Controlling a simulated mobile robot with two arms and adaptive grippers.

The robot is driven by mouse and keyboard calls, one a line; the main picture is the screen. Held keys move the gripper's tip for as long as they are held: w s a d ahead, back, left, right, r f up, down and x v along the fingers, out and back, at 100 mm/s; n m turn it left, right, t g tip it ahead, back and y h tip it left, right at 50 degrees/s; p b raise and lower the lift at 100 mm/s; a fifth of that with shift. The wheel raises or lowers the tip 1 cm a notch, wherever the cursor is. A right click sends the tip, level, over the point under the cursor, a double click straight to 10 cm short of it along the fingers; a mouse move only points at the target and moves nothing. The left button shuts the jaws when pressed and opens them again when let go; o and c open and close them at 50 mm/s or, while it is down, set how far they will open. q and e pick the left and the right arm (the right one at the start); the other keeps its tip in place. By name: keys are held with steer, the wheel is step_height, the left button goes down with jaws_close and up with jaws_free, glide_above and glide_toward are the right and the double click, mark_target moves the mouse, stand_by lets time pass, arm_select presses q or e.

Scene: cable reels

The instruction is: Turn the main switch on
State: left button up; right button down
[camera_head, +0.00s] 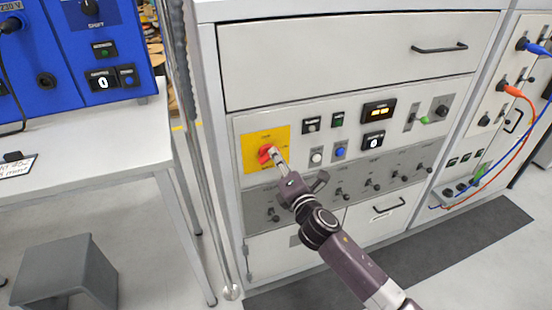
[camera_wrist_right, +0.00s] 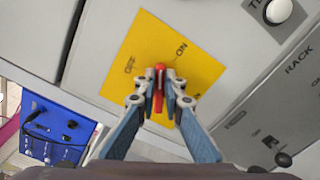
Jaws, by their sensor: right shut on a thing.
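The main switch is a red rotary handle (camera_head: 264,154) on a yellow plate (camera_head: 250,141) on the front of the grey cabinet. My right gripper (camera_head: 276,156) is at the handle, its arm reaching up from the lower right. In the right wrist view, the fingers of my right gripper (camera_wrist_right: 159,88) are shut on the red handle (camera_wrist_right: 159,77) from both sides. The yellow plate (camera_wrist_right: 200,68) carries OFF at the left and ON at the upper right. The handle stands nearly upright in that picture, and the fingers hide part of it. My left gripper is not in view.
Buttons, a lit display (camera_head: 379,111) and a row of levers (camera_head: 372,185) lie right of the switch. A closed drawer (camera_head: 345,60) is above. A metal post (camera_head: 200,150) and a table (camera_head: 90,145) with a blue unit (camera_head: 95,45) stand at the left.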

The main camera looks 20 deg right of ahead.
steer(key=m, duration=0.5)
steer(key=shift+d+f+m+b, duration=0.15)
steer(key=shift+f+m+b, duration=0.15)
steer(key=shift+f, duration=0.1)
stand_by(0.3)
steer(key=c, duration=2)
jaws_free()
steer(key=shift+c, duration=0.2)
steer(key=s, duration=1.2)
steer(key=shift+d, duration=0.2)
